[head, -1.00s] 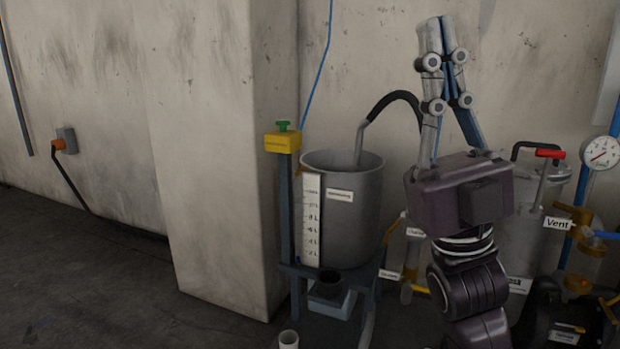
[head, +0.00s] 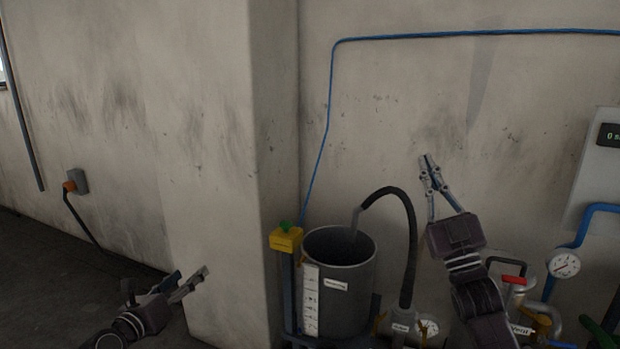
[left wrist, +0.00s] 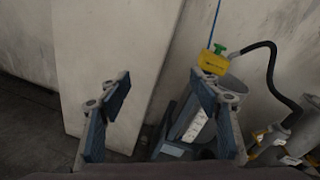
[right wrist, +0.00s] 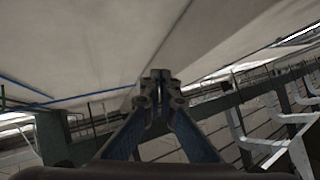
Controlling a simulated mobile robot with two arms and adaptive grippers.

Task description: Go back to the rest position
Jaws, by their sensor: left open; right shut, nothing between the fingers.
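My left gripper (head: 190,282) is at the lower left of the head view, in front of the wall pillar, open and empty. Its two spread fingers (left wrist: 160,92) also show in the left wrist view, with the pillar and the grey vessel beyond. My right gripper (head: 426,160) points up in front of the wall, to the right of the grey vessel (head: 340,262) and its black hose. Its fingertips meet in the right wrist view (right wrist: 160,76), with nothing between them.
A yellow box with a green button (head: 286,239) stands on a post beside the vessel. A pressure gauge (head: 564,264), a red-handled valve (head: 513,280) and blue piping are at the right. The pillar (head: 215,170) stands left of the vessel. Open floor (head: 40,290) lies at the far left.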

